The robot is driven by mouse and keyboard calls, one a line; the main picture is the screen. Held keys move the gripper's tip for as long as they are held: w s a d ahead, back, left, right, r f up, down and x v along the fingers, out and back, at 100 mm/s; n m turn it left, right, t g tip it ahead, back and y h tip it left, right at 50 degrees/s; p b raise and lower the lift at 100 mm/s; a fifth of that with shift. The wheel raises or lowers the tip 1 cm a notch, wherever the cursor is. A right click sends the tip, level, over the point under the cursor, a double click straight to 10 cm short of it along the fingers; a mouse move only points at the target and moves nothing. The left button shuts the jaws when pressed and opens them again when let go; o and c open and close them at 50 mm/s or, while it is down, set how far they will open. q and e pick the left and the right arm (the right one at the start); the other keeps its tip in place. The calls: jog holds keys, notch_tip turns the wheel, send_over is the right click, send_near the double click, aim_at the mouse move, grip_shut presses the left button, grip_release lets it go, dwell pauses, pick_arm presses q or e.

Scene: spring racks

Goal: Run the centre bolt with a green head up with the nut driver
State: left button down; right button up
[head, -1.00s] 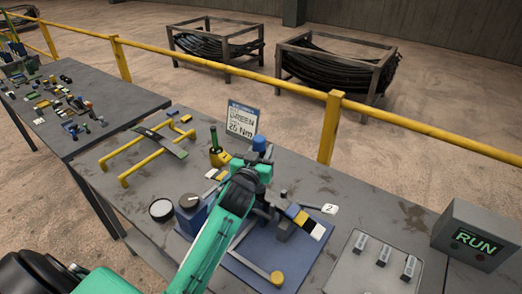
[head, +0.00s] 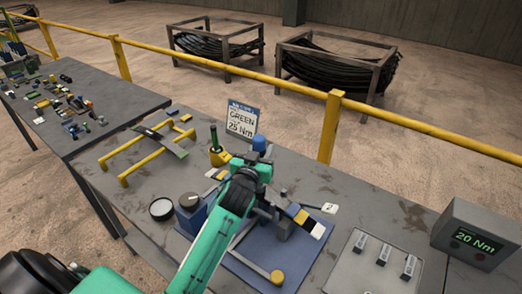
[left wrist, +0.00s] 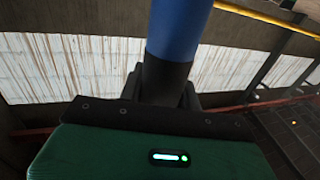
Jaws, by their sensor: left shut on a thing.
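My left gripper (head: 258,163) is shut on the blue-handled nut driver (head: 259,143), which stands upright above the jaws. In the left wrist view the driver's blue handle (left wrist: 178,30) and black collar rise from between the fingers. My green and black arm covers much of the work below, so the driver's lower end and the green-headed centre bolt cannot be made out. A dark clamped part with yellow, blue and white blocks (head: 305,221) shows right of the gripper. The control box (head: 478,236) reads "20 Nm". My right gripper is not in view.
A sign (head: 241,121) reads "GREEN 25 Nm". A green-handled tool (head: 214,137) stands in a yellow holder behind the gripper. A yellow-ended bar (head: 277,277) lies in front on the blue mat. A yellow-railed frame (head: 125,181), round pots and a grey tray (head: 354,268) stand around.

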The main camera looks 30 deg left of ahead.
pick_arm(q)
jog(key=shift+f, duration=0.15)
jog(key=shift+r+p, duration=3.3)
jog(key=shift+r, duration=0.4)
